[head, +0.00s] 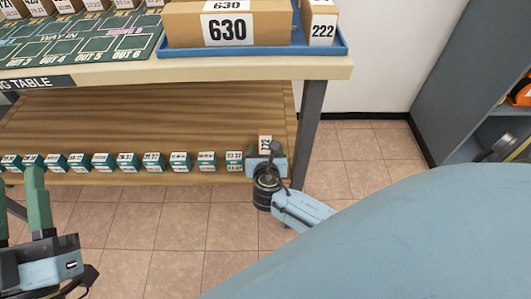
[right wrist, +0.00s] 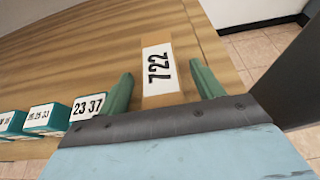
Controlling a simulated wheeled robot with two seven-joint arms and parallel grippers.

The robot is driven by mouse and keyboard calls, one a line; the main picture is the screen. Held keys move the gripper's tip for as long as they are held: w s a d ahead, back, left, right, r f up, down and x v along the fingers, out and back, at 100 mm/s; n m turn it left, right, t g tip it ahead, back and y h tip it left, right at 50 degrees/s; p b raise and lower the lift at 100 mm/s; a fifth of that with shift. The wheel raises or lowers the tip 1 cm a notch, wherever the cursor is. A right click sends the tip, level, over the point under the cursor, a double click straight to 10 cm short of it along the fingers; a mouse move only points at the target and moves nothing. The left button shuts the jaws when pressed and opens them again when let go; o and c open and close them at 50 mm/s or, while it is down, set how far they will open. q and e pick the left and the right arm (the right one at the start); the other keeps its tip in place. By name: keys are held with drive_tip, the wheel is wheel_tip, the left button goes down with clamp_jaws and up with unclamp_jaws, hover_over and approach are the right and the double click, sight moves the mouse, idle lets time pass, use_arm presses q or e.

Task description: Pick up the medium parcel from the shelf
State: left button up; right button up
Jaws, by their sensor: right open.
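The medium parcel, a brown box with a white 722 label, stands on the wooden lower shelf (head: 150,113) near its right end. In the head view the parcel (head: 265,143) is partly hidden by my right gripper (head: 268,158). In the right wrist view the parcel (right wrist: 162,72) lies between the two green fingers of my right gripper (right wrist: 161,70). The right gripper is open, with a gap on each side of the parcel. My left gripper (head: 19,185) is at the lower left in front of the shelf, open and empty, with one finger at the picture edge.
A row of small teal numbered blocks (head: 126,161) lines the shelf's front edge to the left. A table leg (head: 311,130) stands just right of the parcel. Above, a blue tray (head: 255,50) holds a 630 box (head: 260,22) and a 222 box (head: 321,28).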

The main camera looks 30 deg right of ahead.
drive_tip(key=shift+w+d+f, duration=0.1)
drive_tip(key=shift+w, duration=0.1)
drive_tip(key=c, duration=1.2)
